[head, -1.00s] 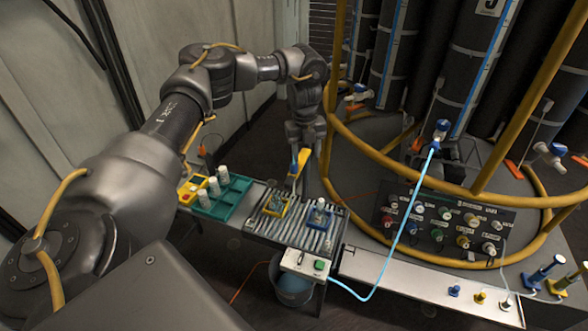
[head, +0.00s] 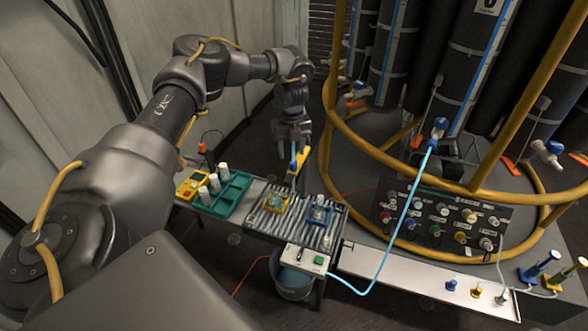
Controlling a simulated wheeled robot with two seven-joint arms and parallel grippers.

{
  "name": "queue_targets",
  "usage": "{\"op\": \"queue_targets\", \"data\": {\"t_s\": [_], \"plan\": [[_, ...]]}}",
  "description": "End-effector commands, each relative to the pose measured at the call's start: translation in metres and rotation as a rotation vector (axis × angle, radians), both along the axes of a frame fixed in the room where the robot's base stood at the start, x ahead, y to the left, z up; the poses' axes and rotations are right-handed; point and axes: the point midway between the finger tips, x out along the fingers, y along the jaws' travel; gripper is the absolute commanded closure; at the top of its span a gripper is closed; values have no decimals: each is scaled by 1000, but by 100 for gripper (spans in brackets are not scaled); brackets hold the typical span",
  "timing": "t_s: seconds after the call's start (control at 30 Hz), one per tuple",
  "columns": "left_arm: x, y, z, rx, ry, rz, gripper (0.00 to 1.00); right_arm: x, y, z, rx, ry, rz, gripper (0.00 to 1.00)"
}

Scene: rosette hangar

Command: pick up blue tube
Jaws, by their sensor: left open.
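A light-blue tube (head: 388,247) runs from a blue-and-white valve fitting (head: 438,128) on the dark column. It curves down to the white box with a green button (head: 305,259) at the front of the bench. My left gripper (head: 297,160) is open above the back of the bench, left of the tube and well apart from it. Blue and yellow parts show at its fingertips, and it seems to hold nothing. The fingertips are small and partly unclear. My right gripper is not in view.
A ribbed tray (head: 290,235) holds a yellow-framed piece (head: 276,200) and a blue-framed piece (head: 318,215). Left of it stands a teal rack (head: 236,186) with several white-capped bottles. A yellow rail (head: 372,150) curves around the column. A bucket (head: 292,284) stands below.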

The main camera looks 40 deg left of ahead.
Motion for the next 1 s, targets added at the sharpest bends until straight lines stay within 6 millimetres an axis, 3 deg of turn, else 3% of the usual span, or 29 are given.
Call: {"op": "queue_targets", "data": {"t_s": [0.2, 0.33, 0.63, 1.0], "plan": [[2, -6, -26, 2, 6, -1, 50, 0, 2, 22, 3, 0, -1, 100], [2, -5, -43, 1, 4, 1, 50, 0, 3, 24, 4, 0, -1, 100], [3, -5, -50, 0, 1, 0, 50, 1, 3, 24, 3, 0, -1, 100], [3, -5, -50, 1, 1, 0, 94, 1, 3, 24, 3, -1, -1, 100]]}}
